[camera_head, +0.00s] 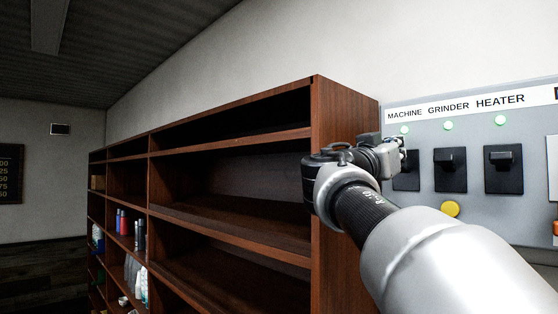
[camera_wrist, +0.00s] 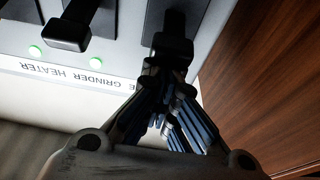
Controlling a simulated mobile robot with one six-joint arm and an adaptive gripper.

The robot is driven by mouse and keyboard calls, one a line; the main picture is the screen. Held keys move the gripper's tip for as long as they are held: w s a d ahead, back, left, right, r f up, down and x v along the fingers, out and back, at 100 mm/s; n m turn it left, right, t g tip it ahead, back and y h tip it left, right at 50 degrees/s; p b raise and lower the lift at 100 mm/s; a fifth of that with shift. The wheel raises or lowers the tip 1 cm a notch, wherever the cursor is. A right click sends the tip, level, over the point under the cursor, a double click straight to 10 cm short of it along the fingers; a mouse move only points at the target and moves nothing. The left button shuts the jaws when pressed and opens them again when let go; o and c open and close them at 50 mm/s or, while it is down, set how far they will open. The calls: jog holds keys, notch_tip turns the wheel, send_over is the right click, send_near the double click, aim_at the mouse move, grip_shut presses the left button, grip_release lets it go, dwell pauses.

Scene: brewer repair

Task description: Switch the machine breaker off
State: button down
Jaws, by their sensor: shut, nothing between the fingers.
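The machine breaker (camera_head: 407,180) is a black switch at the left end of the wall panel, under the MACHINE label. Its green light (camera_head: 404,130) is lit. My gripper (camera_head: 398,148) is in front of this breaker and hides its upper part and lever. In the wrist view the panel appears upside down, and my gripper (camera_wrist: 165,68) is shut and empty with its tips at the machine breaker (camera_wrist: 174,18). I cannot tell whether the tips touch the lever.
The grinder breaker (camera_head: 450,172) and heater breaker (camera_head: 503,170) sit to the right, each under a lit green light. A yellow round button (camera_head: 450,209) is below the grinder breaker. A brown wooden shelf unit (camera_head: 340,130) stands close on the left of the panel.

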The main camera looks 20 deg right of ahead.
jog(key=shift+f+b, duration=1.5)
jog(key=shift+b, duration=0.25)
jog(key=shift+w, duration=0.1)
jog(key=shift+w+d, duration=0.1)
jog(key=shift+s+a+r+b, duration=0.3)
jog(key=shift+a+r, duration=0.05)
jog(key=shift+a, duration=0.35)
jog(key=shift+s+a+r+b, duration=0.3)
jog(key=shift+a, duration=0.35)
jog(key=r+b+v, duration=0.1)
jog(key=b+v, duration=0.2)
jog(key=v, duration=0.3)
jog(key=shift+s+a+r, duration=0.25)
jog(key=shift+a, duration=0.3)
jog(key=shift+f, duration=0.1)
